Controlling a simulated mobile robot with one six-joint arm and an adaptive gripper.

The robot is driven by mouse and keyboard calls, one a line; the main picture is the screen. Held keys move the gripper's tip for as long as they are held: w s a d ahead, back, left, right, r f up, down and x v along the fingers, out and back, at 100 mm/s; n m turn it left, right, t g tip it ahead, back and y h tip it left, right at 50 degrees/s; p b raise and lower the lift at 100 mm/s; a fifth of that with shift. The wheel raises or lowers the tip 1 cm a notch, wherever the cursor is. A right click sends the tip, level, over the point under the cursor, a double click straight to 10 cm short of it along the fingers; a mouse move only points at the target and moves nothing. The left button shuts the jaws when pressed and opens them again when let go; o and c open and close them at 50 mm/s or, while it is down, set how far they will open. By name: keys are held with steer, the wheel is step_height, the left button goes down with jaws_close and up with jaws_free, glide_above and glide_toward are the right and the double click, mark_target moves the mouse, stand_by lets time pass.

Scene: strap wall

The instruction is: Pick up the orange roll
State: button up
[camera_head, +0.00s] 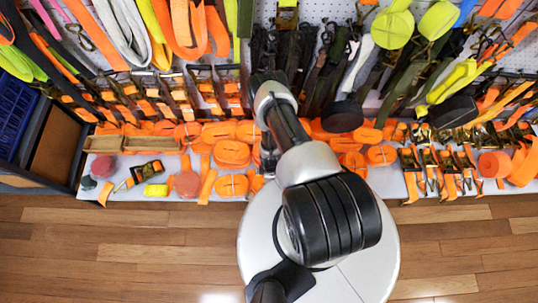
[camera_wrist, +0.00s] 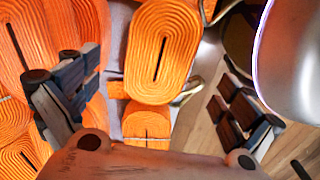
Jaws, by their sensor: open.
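Several orange rolls of strap lie on the white shelf, and I cannot tell which one the task means. In the wrist view one oval orange roll (camera_wrist: 162,52) with a dark centre slit lies ahead, between the lines of my two fingers. A smaller orange roll (camera_wrist: 147,122) lies just below it in the picture, and more rolls (camera_wrist: 28,45) are at the left. My gripper (camera_wrist: 155,92) is open, fingers wide apart, with nothing held. In the head view my arm hides the gripper; orange rolls (camera_head: 232,153) show left of it and others (camera_head: 381,155) right.
Straps, buckles and ratchets hang on a white pegboard (camera_head: 265,15) behind the shelf (camera_head: 222,195). A wooden tray (camera_head: 134,144) and a blue crate (camera_head: 12,112) are at the left. Ratchet straps (camera_head: 445,172) crowd the right. The wood floor (camera_head: 120,245) in front is clear.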

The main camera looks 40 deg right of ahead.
steer(key=f+b, duration=0.1)
steer(key=f, duration=0.1)
steer(key=f+b, duration=0.1)
steer(key=f, duration=0.2)
steer(key=f+b, duration=0.1)
steer(key=f, duration=0.1)
steer(key=shift+w+a+f+b, duration=0.2)
steer(key=shift+a+f+b, duration=0.1)
steer(key=shift+f, duration=0.05)
steer(key=c, duration=1.6)
steer(key=shift+o, duration=0.2)
steer(key=shift+r, duration=0.15)
